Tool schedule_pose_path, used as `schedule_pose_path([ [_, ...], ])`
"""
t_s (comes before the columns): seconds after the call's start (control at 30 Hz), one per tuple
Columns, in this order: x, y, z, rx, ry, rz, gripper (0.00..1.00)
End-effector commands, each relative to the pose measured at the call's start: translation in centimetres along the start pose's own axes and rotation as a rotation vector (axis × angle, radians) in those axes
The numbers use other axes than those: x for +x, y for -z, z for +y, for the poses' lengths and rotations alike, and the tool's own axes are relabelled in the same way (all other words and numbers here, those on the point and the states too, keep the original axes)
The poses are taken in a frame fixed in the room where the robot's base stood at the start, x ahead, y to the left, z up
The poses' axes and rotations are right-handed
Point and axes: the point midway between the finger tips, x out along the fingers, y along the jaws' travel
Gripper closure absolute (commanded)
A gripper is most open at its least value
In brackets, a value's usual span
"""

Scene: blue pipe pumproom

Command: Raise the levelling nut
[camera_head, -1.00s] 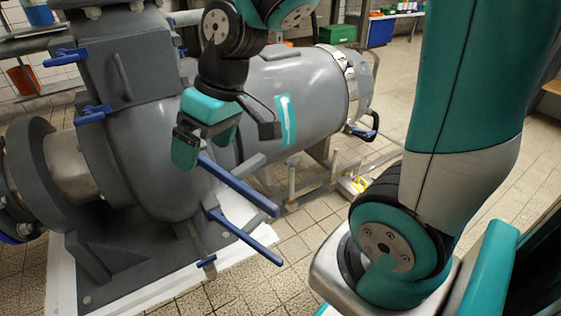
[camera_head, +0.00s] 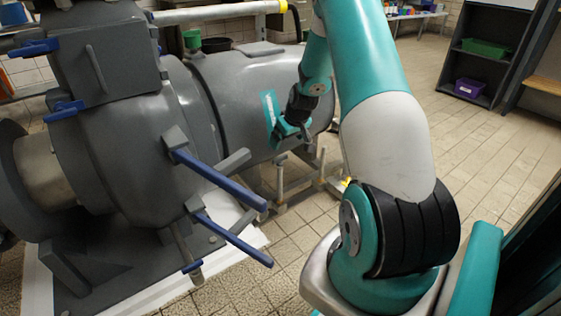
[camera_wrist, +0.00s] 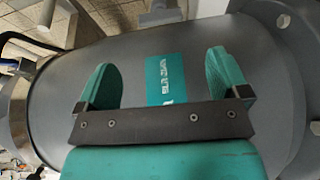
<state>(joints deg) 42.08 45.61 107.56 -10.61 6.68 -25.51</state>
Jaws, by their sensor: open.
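My gripper (camera_head: 290,130) is in front of the lower side of the grey motor casing (camera_head: 243,92), at the right of the pump. In the wrist view my gripper (camera_wrist: 160,72) has its two teal fingers wide apart with nothing between them. Behind the fingers is the curved casing with a teal label (camera_wrist: 165,80). No levelling nut can be made out for certain. Upright metal posts, one of them a slim post (camera_head: 281,175), stand below the casing on a low frame, but they are too small to show a nut clearly.
Two blue-handled levers, an upper lever (camera_head: 220,181) and a lower lever (camera_head: 232,238), jut toward me from the pump. A white plinth (camera_head: 240,240) lies under the pump. A shelf with bins (camera_head: 487,55) stands at the back right. The tiled floor at right is clear.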

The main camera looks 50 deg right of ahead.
Motion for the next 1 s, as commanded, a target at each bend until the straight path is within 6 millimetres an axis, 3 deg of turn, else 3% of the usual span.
schedule_pose_path([
  [0.03,1.8,-0.3,0.0,0.0,0.001,-0.002,0.06],
  [0.1,3.4,-0.3,-0.1,0.0,0.001,-0.002,0.06],
  [0.4,8.7,-0.1,0.0,0.0,0.0,0.0,0.06],
  [0.6,9.9,0.0,0.0,0.001,0.0,0.0,0.06],
  [0.87,9.9,0.0,0.0,0.001,0.0,0.0,0.06],
  [0.9,9.9,0.0,0.0,0.001,0.0,0.0,0.09],
  [1.0,9.9,0.0,0.0,0.001,0.0,0.0,0.32],
])
